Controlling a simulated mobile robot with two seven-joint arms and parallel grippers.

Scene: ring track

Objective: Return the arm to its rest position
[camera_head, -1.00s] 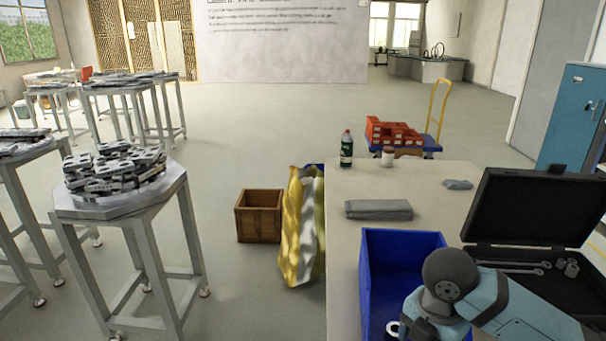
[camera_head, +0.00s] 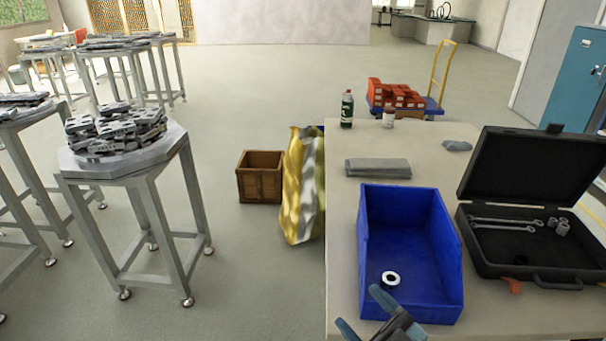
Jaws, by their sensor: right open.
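My right gripper (camera_head: 364,312) shows at the bottom edge of the head view, at the near end of the blue bin. Its two fingers are spread apart, with nothing between them. The blue bin (camera_head: 446,262) stands on the table (camera_head: 342,232). A small white ring with a dark centre (camera_head: 391,279) lies inside the bin, a little beyond the fingertips and apart from them. Most of my right arm is below the frame. My left gripper is not in view.
An open black toolbox (camera_head: 540,262) with wrenches stands right of the bin. A folded grey cloth (camera_head: 378,168), a green bottle (camera_head: 347,110) and a small jar (camera_head: 388,118) are at the back. A stand with grey parts (camera_head: 95,165) is left.

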